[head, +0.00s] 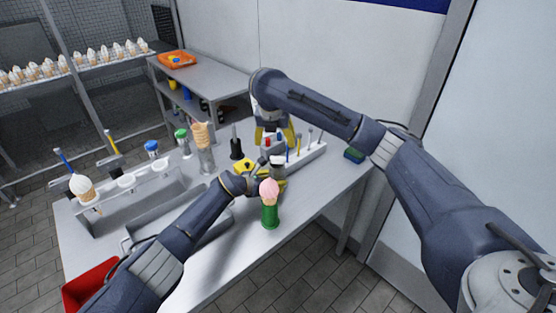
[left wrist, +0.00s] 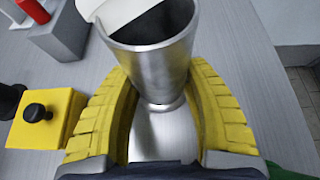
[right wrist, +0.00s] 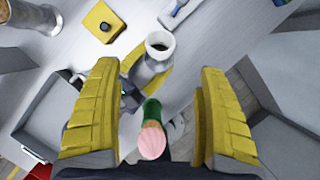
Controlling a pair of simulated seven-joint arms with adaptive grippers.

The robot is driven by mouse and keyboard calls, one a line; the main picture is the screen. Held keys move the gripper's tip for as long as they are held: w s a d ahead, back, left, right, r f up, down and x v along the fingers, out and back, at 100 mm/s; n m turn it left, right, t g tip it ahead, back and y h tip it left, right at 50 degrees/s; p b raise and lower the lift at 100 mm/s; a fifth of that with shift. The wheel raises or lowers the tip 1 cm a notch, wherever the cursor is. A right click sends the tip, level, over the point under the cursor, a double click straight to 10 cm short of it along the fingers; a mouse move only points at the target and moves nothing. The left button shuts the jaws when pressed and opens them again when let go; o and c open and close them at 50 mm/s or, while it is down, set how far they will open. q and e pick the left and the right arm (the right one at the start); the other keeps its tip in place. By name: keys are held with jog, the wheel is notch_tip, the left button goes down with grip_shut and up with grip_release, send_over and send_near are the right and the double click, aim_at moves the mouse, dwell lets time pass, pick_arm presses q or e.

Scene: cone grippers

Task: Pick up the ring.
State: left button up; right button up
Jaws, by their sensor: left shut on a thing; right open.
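A white ring (right wrist: 151,37) sits at the mouth of a metal cup (right wrist: 146,76), with a dark opening inside it. In the left wrist view the ring's white edge (left wrist: 116,12) is cut off by the top of the frame. My left gripper (left wrist: 158,108) is shut on the metal cup, its yellow fingers on both sides of the lower body. The cup looks upright on or just above the table; its base is hard to make out. My right gripper (right wrist: 158,110) is open and empty above the cup, with the cup and ring between and beyond its fingers.
A green holder (head: 269,216) with a pink ice cream cone (head: 269,190) stands close by at the table's front edge. A yellow block with a black knob (right wrist: 104,22) is beside the cup. A white rack (head: 305,152) with several tools stands behind. A red bin (head: 88,284) is front left.

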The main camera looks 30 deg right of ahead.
aim_at(278, 158)
jog(key=shift+x, duration=6.45)
jog(key=shift+d, duration=0.1)
jog(key=c, duration=1)
jog(key=shift+c, duration=0.2)
jog(key=shift+r, duration=0.1)
notch_tip(278, 158, up, 10)
